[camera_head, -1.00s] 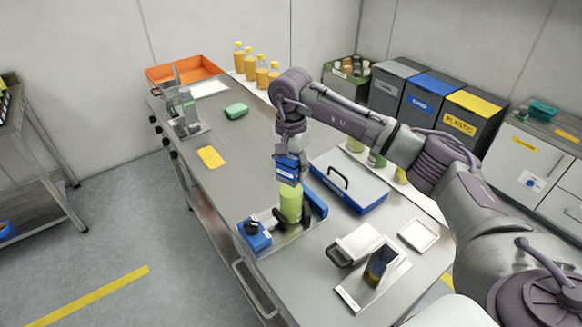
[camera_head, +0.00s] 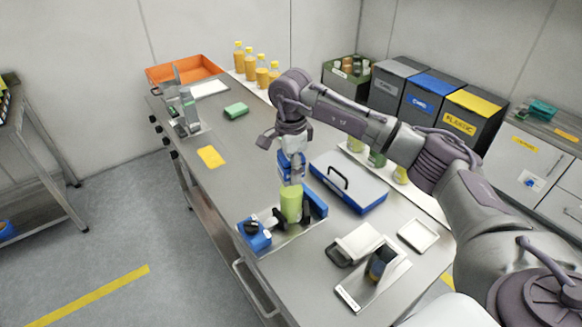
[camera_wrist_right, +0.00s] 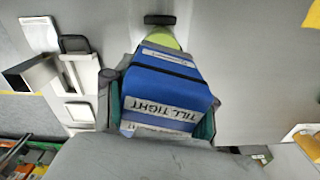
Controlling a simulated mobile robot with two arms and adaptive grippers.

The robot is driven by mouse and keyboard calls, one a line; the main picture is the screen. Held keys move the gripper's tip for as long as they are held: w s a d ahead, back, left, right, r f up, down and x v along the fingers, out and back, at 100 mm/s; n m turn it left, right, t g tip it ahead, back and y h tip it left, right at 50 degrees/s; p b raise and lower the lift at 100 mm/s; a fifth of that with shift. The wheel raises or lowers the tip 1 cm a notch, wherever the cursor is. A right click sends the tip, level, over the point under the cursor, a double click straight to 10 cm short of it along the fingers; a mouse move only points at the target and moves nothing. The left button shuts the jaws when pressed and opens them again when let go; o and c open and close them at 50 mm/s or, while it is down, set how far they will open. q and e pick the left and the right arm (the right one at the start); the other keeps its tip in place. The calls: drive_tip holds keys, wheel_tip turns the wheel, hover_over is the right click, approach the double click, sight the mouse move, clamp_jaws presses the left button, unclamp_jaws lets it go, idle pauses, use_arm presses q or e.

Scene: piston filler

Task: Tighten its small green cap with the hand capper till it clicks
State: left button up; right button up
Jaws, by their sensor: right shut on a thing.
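My right gripper (camera_head: 291,163) is shut on the blue hand capper (camera_head: 285,176), above the green bottle (camera_head: 291,204). The capper fills the middle of the right wrist view (camera_wrist_right: 165,92), between my gripper fingers (camera_wrist_right: 158,110), and shows the words "TILL TIGHT". The bottle stands upright in a fixture with a blue block (camera_head: 257,236) and black jaws beside it. A little of the bottle shows beyond the capper in the wrist view (camera_wrist_right: 161,39). I cannot make out the small green cap; the capper and gripper cover the bottle's top. My left gripper is not in view.
A blue-and-grey case (camera_head: 348,182) lies just right of the bottle. A yellow cloth (camera_head: 210,157) and a green sponge (camera_head: 236,110) lie farther back.

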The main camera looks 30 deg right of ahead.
drive_tip(key=m, duration=0.3)
drive_tip(key=shift+r+m, duration=0.1)
drive_tip(key=shift+m, duration=0.2)
drive_tip(key=m, duration=0.3)
drive_tip(key=shift+m+p, duration=0.35)
drive_tip(key=shift+m, duration=0.05)
drive_tip(key=shift+r, duration=0.1)
drive_tip(key=shift+n+b, duration=0.6)
drive_tip(key=shift+n, duration=0.5)
drive_tip(key=n+b, duration=0.1)
drive_tip(key=n, duration=0.3)
drive_tip(key=n+b, duration=0.1)
drive_tip(key=n, duration=0.4)
drive_tip(key=shift+b, duration=0.4)
drive_tip(key=n, duration=0.2)
drive_tip(key=shift+n+b, duration=0.3)
drive_tip(key=shift+n, duration=0.6)
